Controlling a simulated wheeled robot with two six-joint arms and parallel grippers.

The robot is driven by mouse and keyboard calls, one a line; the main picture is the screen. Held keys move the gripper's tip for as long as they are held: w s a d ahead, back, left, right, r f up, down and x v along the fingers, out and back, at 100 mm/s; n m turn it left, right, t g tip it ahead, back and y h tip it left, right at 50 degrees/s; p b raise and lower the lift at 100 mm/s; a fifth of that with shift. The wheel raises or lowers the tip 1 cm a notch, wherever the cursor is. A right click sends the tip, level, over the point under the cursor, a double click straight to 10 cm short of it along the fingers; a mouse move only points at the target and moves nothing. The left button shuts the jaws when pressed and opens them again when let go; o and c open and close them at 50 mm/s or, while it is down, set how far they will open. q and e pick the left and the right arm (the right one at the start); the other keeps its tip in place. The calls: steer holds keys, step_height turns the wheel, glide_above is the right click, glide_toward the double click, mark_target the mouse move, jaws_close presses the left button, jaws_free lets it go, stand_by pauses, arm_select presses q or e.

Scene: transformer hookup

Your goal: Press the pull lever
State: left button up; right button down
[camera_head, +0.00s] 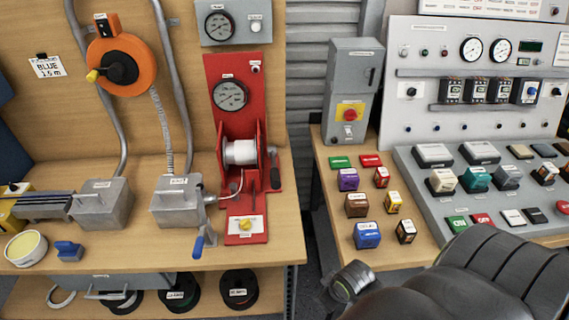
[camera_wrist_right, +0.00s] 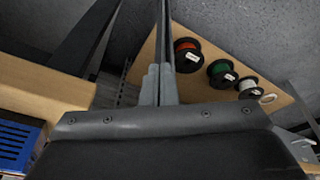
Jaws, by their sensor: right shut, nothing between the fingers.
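On the left bench stands a red winch panel (camera_head: 213,140) with a round gauge, a white spool (camera_head: 240,152) and a dark upright lever (camera_head: 275,170) at its right side. Left of it a grey box (camera_head: 176,203) carries a crank arm with a blue handle (camera_head: 198,246) hanging at the bench's front edge. I cannot read which of these is labelled the pull lever. In the right wrist view my right gripper (camera_wrist_right: 158,85) is shut and empty, away from the bench top items. My left gripper is not in view.
An orange reel (camera_head: 135,47) hangs on the wooden back panel. A grey switch box (camera_head: 350,85) and a control console (camera_head: 480,90) stand at right, with several coloured blocks before them. Wire spools (camera_wrist_right: 221,73) lie on a lower shelf. A gap separates the benches.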

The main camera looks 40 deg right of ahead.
steer(key=w+d+r+n+y, duration=0.3)
steer(key=w+r, duration=0.4)
steer(key=r, duration=0.4)
steer(key=w+d+r+n+y, duration=0.3)
steer(key=w+d+r, duration=0.3)
steer(key=r, duration=0.6)
steer(key=w+d+r+n+y, duration=0.2)
steer(key=w+d+r+y, duration=0.2)
steer(key=w+r, duration=0.6)
steer(key=shift+d+r+n+t+y, duration=0.2)
steer(key=shift+r+n+t+y, duration=0.15)
steer(key=shift+r+y, duration=0.4)
steer(key=shift+w, duration=0.1)
steer(key=p, duration=0.4)
glide_above(274, 166)
steer(key=s, duration=0.5)
step_height(274, 166, down, 5)
steer(key=f, duration=0.1)
steer(key=f+p, duration=0.2)
steer(key=f, duration=0.1)
steer(key=shift+s+a, duration=0.3)
steer(key=shift+f, duration=0.1)
